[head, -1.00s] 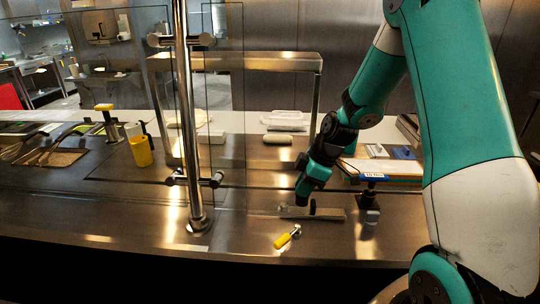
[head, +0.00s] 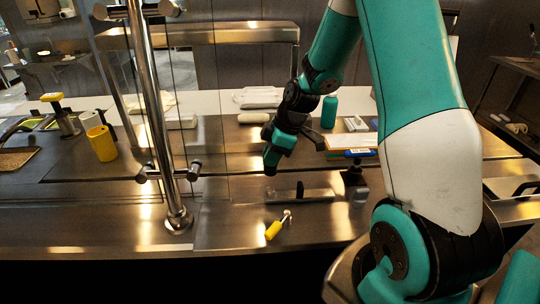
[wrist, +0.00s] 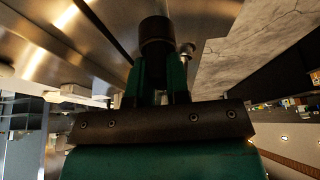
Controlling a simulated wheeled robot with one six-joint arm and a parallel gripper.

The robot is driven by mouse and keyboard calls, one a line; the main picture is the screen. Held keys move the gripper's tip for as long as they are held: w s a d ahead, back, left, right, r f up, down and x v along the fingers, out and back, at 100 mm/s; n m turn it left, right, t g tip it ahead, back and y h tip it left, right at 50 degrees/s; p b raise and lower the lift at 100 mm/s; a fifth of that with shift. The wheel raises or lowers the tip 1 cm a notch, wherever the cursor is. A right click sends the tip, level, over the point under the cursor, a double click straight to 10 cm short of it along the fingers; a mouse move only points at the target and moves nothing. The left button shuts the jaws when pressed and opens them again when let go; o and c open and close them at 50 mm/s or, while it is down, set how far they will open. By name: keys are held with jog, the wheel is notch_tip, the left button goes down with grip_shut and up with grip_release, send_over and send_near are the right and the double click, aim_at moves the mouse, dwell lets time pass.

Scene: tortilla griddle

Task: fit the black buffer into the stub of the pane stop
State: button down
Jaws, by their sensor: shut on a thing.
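My gripper (head: 274,158) is raised over the counter, left of the arm, pointing down. In the wrist view its green fingers (wrist: 160,84) are shut on a dark cylinder, the black buffer (wrist: 157,38); its dark end also shows below the fingers in the head view (head: 270,170). A flat metal bar (head: 322,194) with a small upright black piece (head: 300,188) lies on the counter, lower and to the right of the gripper. I cannot tell for certain which part is the pane stop's stub. The buffer appears clear of the bar.
A metal post (head: 152,110) with clamps (head: 194,168) holds glass panes left of my gripper. A yellow cup (head: 102,144) stands at left. A black stand (head: 355,172) is at right.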

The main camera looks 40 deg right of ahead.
jog(key=b, duration=0.4)
send_over(271, 189)
jog(key=shift+f, duration=2.65)
jog(key=shift+f+b, duration=1.5)
jog(key=c, duration=1)
grip_release()
jog(key=shift+r, duration=0.1)
jog(key=b+v, duration=0.1)
jog(key=v, duration=1.6)
jog(key=shift+r, duration=0.15)
